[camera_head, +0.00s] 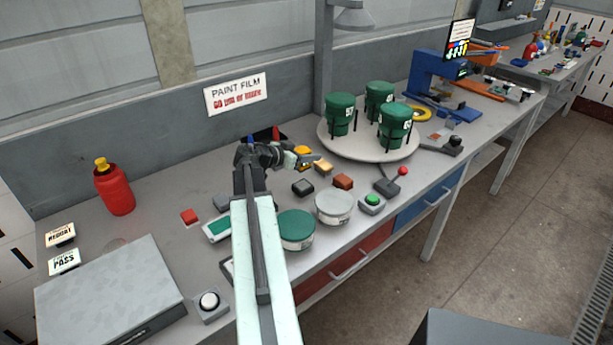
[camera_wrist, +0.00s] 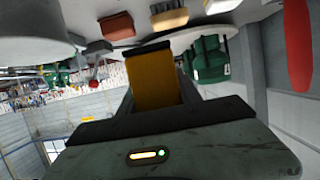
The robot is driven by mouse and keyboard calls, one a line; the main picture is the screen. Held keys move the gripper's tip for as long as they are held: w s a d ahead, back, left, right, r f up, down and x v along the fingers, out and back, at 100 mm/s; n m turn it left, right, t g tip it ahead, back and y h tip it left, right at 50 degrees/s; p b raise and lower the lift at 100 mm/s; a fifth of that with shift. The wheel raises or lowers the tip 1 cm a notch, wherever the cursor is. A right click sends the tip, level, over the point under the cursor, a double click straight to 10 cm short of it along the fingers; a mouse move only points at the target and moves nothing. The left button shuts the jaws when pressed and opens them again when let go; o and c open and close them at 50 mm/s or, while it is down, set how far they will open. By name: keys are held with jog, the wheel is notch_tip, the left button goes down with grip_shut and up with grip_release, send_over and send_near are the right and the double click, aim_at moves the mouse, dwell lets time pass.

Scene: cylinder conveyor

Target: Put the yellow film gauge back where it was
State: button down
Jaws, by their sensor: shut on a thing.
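My gripper (camera_head: 300,156) is over the middle of the workbench and is shut on the yellow film gauge. In the head view the gauge (camera_head: 303,151) shows as a small yellow patch at the jaws, partly hidden by them. In the wrist view the gauge (camera_wrist: 155,82) is a yellow block with a dark end, sticking out from the gripper. I cannot tell how high above the bench it is.
A tan block (camera_head: 322,167), an orange-brown block (camera_head: 342,181) and a black block (camera_head: 303,187) lie near my gripper. A round turntable (camera_head: 345,155) with green pots (camera_head: 341,114) stands to the right. Two round tins (camera_head: 335,206) (camera_head: 297,230) sit nearer the front edge.

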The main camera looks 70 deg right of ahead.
notch_tip(320, 180, down, 8)
jog(key=b, duration=0.6)
jog(key=shift+r, duration=0.2)
jog(key=shift+f, duration=0.15)
jog(key=c, duration=0.8)
grip_release()
jog(key=shift+c, duration=0.2)
